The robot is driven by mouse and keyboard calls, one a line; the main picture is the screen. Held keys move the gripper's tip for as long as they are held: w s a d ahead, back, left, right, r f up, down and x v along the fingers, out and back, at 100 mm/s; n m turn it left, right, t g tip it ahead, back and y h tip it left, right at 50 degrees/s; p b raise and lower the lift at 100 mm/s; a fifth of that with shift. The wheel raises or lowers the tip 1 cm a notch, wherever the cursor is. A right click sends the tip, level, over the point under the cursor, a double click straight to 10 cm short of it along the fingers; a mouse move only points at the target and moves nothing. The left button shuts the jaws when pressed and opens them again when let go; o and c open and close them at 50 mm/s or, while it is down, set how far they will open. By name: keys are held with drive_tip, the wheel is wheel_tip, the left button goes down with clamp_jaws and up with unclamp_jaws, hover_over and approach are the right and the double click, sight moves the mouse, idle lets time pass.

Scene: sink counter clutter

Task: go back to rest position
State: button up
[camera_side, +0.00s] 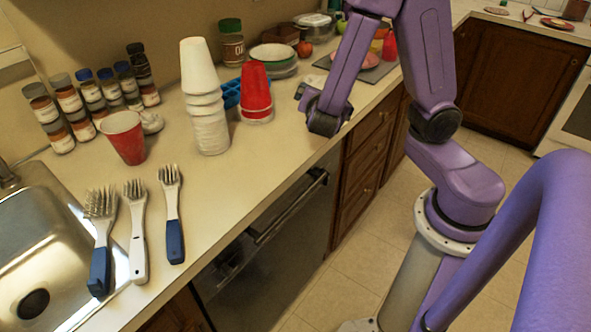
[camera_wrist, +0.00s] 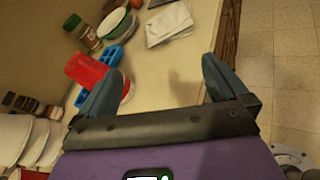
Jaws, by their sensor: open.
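My gripper (camera_side: 305,100) hangs over the front edge of the counter, to the right of the cups, in the side view. In the wrist view its two fingers (camera_wrist: 161,82) are spread wide with nothing between them, so it is open and empty. A red cup (camera_side: 256,88), upside down on a white base, stands to its left. In the wrist view this red cup (camera_wrist: 86,70) is just left of the left finger, and I cannot tell the exact gap.
A tall white cup stack (camera_side: 208,125), another red cup (camera_side: 124,137), spice jars (camera_side: 70,105) and three brushes (camera_side: 136,225) stand or lie farther left by the sink (camera_side: 60,225). Plates (camera_side: 273,56) and a blue tray (camera_side: 232,93) are behind. Open floor (camera_side: 375,235) lies right of the counter.

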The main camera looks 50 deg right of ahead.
drive_tip(key=s+a+m+g+y, duration=0.3)
drive_tip(key=s+a+y, duration=0.3)
drive_tip(key=s, duration=0.3)
drive_tip(key=s+a+m+g+y, duration=0.4)
drive_tip(key=s+a+y, duration=0.2)
drive_tip(key=s, duration=0.3)
drive_tip(key=shift+s+f+m+y, duration=0.15)
drive_tip(key=shift+s+m+y, duration=0.15)
drive_tip(key=shift+s, duration=0.1)
